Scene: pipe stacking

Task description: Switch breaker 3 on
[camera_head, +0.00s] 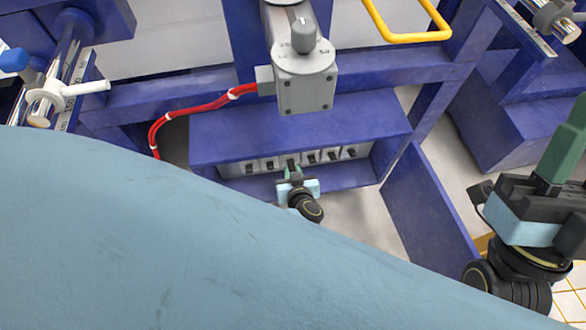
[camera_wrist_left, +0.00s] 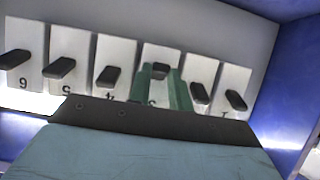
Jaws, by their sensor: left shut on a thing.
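A row of breakers sits under the blue shelf in the head view. Breaker 3 (camera_wrist_left: 161,54) is in the row's middle in the left wrist view, with a white plate and a dark lever (camera_wrist_left: 160,68). Its lever sits nearer the picture's top than the line of its neighbours' levers. My left gripper (camera_wrist_left: 164,86) has its green fingers on either side of this lever, closed on it. In the head view my left gripper (camera_head: 291,172) is at the row and hides much of this breaker. My right gripper (camera_head: 562,145) is far right, away from the breakers; its jaw opening is unclear.
Neighbouring breakers (camera_wrist_left: 108,76) stand close on both sides. The blue shelf (camera_head: 300,127) overhangs the row, and a grey box (camera_head: 306,87) with a knob and red cable (camera_head: 200,108) is above. A blue panel (camera_head: 428,205) stands to the right. My left arm covers the lower left.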

